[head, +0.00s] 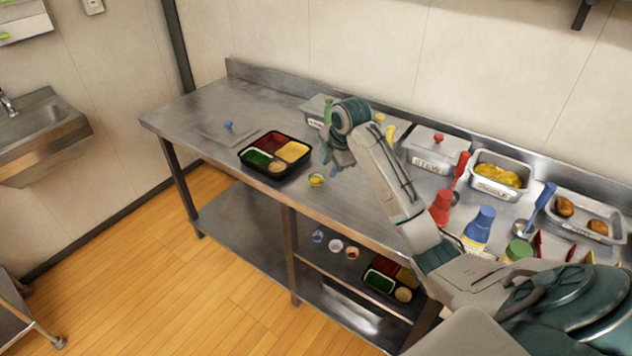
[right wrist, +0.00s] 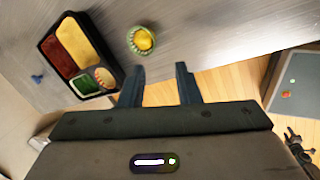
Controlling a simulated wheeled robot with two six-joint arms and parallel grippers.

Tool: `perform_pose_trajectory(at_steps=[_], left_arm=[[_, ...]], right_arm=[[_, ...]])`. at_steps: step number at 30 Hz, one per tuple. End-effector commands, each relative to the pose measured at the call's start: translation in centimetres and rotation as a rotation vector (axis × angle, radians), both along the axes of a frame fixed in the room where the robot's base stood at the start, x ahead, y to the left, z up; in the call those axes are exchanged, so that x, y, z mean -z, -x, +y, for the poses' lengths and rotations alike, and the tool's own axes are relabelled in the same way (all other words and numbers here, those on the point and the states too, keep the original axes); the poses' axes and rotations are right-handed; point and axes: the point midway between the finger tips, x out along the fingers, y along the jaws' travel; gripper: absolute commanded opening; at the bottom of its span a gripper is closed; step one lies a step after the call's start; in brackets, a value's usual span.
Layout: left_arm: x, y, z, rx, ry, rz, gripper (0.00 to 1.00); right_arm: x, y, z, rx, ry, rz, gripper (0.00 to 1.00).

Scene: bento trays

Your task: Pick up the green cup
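A small green cup (head: 316,180) with yellow filling stands upright on the steel counter, just right of the bento tray. It also shows in the right wrist view (right wrist: 141,42), beyond my fingertips and apart from them. My right gripper (head: 338,160) reaches over the counter close to the cup, slightly above and to its right. In the right wrist view my right gripper (right wrist: 160,82) has its two fingers spread with nothing between them. My left gripper is not in view.
The black bento tray (head: 245,155) holds red, yellow and green food and a small cup. A flat lid with a blue knob (head: 228,125) lies left of it. Steel food containers (head: 435,150) line the back. Red (head: 440,208) and blue (head: 479,226) bottles stand right of my arm.

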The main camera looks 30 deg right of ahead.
Motion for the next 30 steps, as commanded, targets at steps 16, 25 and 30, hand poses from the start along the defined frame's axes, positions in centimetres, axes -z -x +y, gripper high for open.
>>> perform_pose_trajectory(at_steps=[16, 25, 30], left_arm=[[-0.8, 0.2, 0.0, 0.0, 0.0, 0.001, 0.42], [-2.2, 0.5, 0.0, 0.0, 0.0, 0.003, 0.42], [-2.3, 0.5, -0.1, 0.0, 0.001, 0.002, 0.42]], right_arm=[[4.4, -2.6, -0.5, -0.028, 0.005, -0.001, 0.3], [7.9, -4.2, -0.7, -0.029, 0.003, 0.0, 0.3], [9.1, -4.6, -0.7, -0.028, 0.005, -0.001, 0.3]])
